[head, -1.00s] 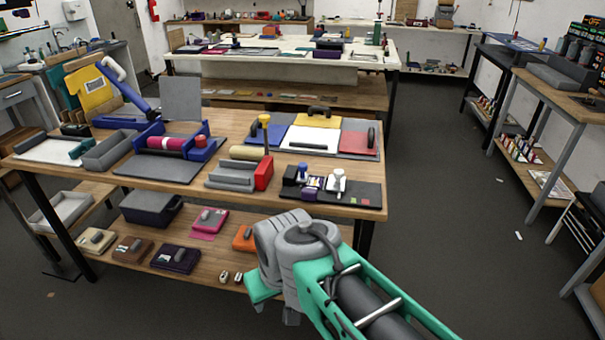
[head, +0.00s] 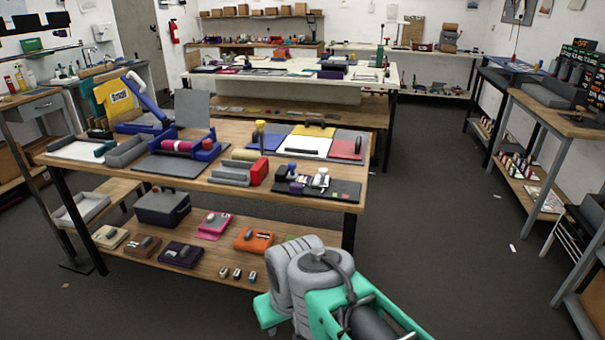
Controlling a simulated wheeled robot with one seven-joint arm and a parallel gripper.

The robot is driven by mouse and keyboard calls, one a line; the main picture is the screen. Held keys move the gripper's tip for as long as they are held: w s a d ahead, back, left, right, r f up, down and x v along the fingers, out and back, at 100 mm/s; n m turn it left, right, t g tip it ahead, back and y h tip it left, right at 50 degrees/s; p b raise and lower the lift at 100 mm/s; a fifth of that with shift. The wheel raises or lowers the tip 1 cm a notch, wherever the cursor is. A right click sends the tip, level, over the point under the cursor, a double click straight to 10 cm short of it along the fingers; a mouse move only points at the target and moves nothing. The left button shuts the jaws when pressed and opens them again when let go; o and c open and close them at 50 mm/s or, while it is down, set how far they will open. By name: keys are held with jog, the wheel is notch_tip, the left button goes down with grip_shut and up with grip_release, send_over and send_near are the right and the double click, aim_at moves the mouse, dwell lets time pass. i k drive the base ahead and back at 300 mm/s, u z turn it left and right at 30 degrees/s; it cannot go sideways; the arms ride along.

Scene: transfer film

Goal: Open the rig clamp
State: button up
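I cannot tell for sure which part is the rig clamp. On the wooden workbench (head: 225,185), a blue rig (head: 207,150) holds a magenta roll (head: 176,146) above a dark grey plate. A small dark base with white and blue-topped parts (head: 320,180) stands at the bench's front right. My grey and teal arm (head: 318,280) is at the bottom, in front of the bench and apart from it. My gripper's fingertips do not show.
Blue, white and red panels (head: 304,143) lie on the bench's right half. The lower shelf holds a dark bin (head: 162,206) and several small boxes. Another bench (head: 290,80) stands behind, and shelving (head: 540,180) lines the right.

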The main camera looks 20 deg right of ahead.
aim_at(292, 175)
jog(key=z, duration=0.25)
jog(key=i, duration=1.15)
jog(key=u, duration=0.7)
